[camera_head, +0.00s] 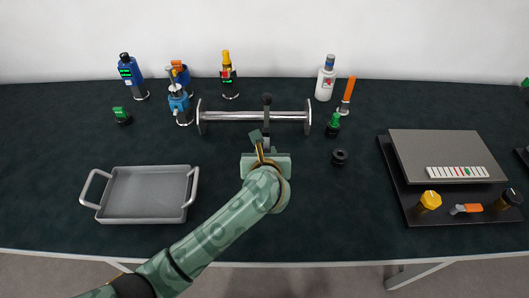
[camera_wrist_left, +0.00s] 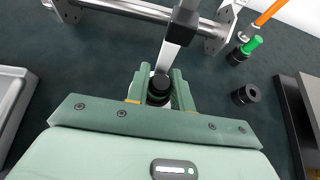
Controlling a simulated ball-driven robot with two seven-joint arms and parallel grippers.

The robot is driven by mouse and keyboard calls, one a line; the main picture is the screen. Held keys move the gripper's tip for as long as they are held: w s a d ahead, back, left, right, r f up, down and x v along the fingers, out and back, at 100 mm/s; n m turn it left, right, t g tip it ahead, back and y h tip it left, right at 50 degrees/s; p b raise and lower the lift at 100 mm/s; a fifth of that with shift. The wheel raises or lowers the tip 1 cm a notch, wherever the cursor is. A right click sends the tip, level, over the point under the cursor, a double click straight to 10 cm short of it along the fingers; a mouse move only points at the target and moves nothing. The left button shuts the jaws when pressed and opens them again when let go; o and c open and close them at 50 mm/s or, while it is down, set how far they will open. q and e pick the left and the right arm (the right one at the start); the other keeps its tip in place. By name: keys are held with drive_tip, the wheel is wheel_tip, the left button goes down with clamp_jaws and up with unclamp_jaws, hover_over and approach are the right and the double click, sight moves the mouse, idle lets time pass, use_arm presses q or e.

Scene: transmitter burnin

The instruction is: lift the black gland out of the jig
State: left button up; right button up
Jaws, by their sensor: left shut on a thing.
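In the head view my left gripper (camera_head: 262,142) is in front of the bar and hides the gland. My right gripper is not in view.
A black ring-like part (camera_head: 339,157) and a green-topped part (camera_head: 333,125) stand to the right of the jig. A grey tray (camera_head: 146,214) is at the left. A grey box (camera_head: 432,146) sits on a dark board at the right. Several bottles and tools line the back.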

sight(266, 140)
use_arm(q)
drive_tip(key=shift+s+f, duration=0.1)
drive_tip(key=shift+f, duration=0.15)
drive_tip(key=shift+r+p, duration=1.55)
drive_tip(key=shift+r, duration=0.6)
drive_tip(key=s, duration=0.1)
drive_tip(key=s+p, duration=0.1)
drive_tip(key=s, duration=0.1)
drive_tip(key=s+p, duration=0.1)
drive_tip(key=s, duration=0.1)
drive_tip(key=shift+a, duration=0.25)
drive_tip(key=shift+r, duration=0.15)
